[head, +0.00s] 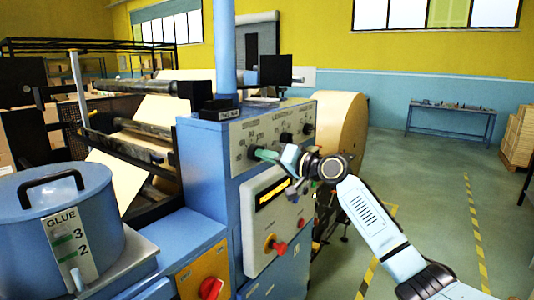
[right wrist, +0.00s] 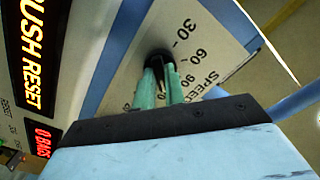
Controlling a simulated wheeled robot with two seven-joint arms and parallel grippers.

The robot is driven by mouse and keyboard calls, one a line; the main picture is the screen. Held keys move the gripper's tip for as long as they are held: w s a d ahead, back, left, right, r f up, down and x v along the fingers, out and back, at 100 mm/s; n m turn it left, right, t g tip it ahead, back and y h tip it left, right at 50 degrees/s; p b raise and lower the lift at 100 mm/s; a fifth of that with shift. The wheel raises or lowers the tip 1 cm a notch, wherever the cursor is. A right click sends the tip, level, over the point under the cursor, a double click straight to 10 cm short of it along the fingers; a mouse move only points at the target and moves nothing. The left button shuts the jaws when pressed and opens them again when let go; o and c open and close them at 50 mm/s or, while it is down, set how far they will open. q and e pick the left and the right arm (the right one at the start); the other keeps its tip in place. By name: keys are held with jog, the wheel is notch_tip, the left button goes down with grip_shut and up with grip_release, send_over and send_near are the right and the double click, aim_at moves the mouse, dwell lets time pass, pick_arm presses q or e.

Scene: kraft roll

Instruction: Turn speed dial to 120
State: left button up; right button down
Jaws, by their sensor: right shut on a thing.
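The speed dial (right wrist: 158,56) is a small black knob on the light panel (right wrist: 226,36) of the blue machine. The marks 30, 60 and 90 and the word SPEED show around it in the right wrist view. My left gripper is not in view.
Below the panel is a lit display (head: 273,191) with a red button (head: 279,248) under it. A blue glue tank (head: 50,220) stands at the left, and a red switch (head: 211,288) at the bottom. The kraft roll (head: 342,125) is behind the machine. The floor at right is open.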

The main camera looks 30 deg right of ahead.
jog(key=shift+m, duration=0.3)
jog(key=c, duration=1.5)
grip_release()
jog(key=shift+o, duration=0.2)
jog(key=b+v, duration=0.3)
jog(key=v, duration=1)
jog(key=shift+s+b, duration=0.2)
jog(key=shift+b, duration=0.2)
